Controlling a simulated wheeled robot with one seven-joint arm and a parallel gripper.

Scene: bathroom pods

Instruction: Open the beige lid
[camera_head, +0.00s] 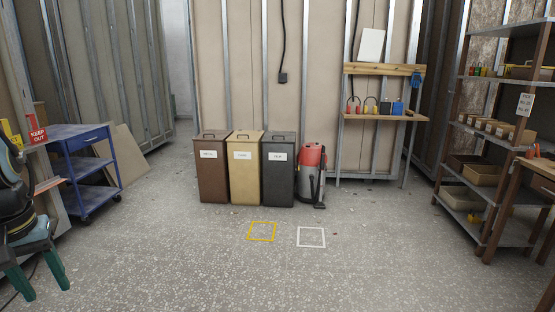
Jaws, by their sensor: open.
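The beige lid (246,137) is the flat top of the tall beige bin (244,178), with a handle on it. It lies closed on the bin. The beige bin stands upright on the floor between a brown bin (211,178) and a dark grey bin (279,178), close beside both. Each bin has a white label on its front, too small to read.
A red and grey vacuum (313,175) stands right of the bins. Yellow (262,231) and white (311,237) squares mark the floor in front. A blue cart (75,165) is at left, shelves (495,130) at right. The middle floor is clear.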

